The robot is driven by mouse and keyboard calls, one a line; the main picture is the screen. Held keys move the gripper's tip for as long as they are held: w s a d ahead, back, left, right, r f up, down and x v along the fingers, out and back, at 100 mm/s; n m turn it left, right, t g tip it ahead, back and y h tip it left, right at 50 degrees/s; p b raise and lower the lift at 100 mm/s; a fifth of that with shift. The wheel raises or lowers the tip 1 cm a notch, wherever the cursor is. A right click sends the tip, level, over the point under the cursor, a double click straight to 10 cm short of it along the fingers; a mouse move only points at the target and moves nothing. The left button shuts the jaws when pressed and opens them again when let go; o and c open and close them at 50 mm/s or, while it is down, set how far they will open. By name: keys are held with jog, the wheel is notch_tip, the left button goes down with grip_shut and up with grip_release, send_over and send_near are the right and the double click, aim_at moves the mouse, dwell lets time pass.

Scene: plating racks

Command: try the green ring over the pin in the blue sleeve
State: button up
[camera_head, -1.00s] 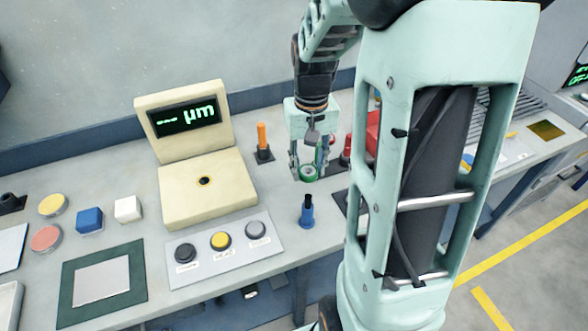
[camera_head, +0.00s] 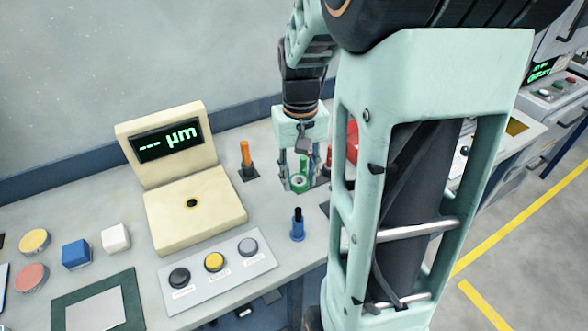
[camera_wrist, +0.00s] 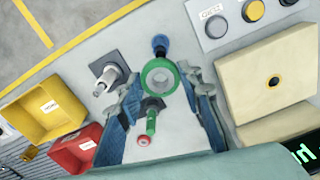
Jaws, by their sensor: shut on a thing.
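My gripper (camera_head: 299,187) is shut on the green ring (camera_wrist: 160,77), a flat ring with a pale inner band and an open hole. The ring also shows in the head view (camera_head: 299,183), between the fingertips and above the bench. The blue sleeve (camera_head: 298,231) stands upright on the bench, nearer the camera than the ring, with a dark pin (camera_head: 297,213) rising from it. In the wrist view the sleeve (camera_wrist: 160,44) lies just beyond the ring's far edge. The ring is not around the pin. Its height above the pin is hard to judge.
A green post with a red end (camera_wrist: 148,124) stands close behind the gripper. A grey post (camera_wrist: 112,80) stands on a dark plate to its left in the wrist view. An orange pin (camera_head: 246,156), a cream gauge (camera_head: 195,222) and a button panel (camera_head: 216,268) are left in the head view.

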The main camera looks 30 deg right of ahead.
aim_at(298, 209)
jog(key=shift+f+b, duration=3.1)
jog(key=shift+f, duration=1.1)
jog(key=shift+f, duration=0.3)
jog(key=shift+r, duration=0.15)
jog(key=shift+r+p, duration=1.35)
jog(key=shift+r, duration=0.6)
jog(key=shift+r+m+p, duration=0.9)
jog(key=shift+r+m, duration=1.55)
jog(key=shift+m, duration=0.55)
jog(key=shift+f, duration=0.1)
jog(key=shift+f+b, duration=3.1)
jog(key=shift+f, duration=1.05)
